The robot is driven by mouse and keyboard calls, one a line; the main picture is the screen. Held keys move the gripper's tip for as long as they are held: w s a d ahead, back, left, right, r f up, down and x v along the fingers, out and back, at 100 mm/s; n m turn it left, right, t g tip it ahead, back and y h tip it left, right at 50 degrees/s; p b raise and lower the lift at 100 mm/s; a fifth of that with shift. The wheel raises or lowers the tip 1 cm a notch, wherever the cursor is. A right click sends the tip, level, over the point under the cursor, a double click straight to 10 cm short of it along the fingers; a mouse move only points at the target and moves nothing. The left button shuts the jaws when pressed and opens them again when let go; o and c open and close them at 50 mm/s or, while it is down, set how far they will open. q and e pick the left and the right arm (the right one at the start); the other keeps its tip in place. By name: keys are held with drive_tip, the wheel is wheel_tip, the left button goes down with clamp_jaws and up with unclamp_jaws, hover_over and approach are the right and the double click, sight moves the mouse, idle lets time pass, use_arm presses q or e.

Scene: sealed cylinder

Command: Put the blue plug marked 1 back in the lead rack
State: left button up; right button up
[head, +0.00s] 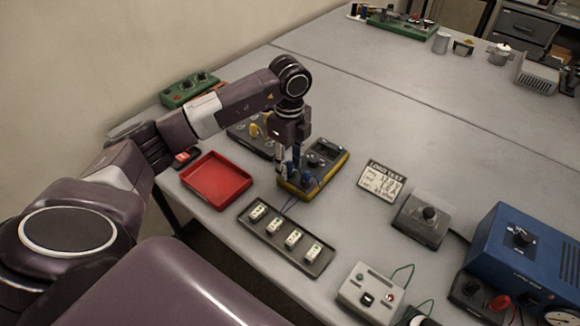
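My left gripper (289,172) reaches down over the near left part of a yellow-edged meter (325,163). Its fingers are small and dark here, so whether they are open or shut is unclear. Bits of blue show at the fingers and on the meter beside them; I cannot tell which is the plug marked 1, and no number is readable. A thin blue lead (290,205) runs from the meter toward a dark tray. A dark panel (240,132) with a yellow plug (254,130), possibly the lead rack, lies behind my arm, partly hidden. My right gripper is not in view.
A red tray (217,181) lies left of the meter. The dark tray (262,241) in front holds several white blocks. A sign (382,182), a grey knob box (424,219) and a blue power supply (525,250) stand to the right. The table's far middle is clear.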

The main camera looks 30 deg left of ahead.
sight(289, 162)
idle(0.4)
use_arm(q)
drive_tip(key=shift+c, duration=0.5)
clamp_jaws()
drive_tip(key=shift+r, duration=0.1)
drive_tip(key=shift+r+p, duration=2.25)
drive_tip(key=shift+r, duration=0.7)
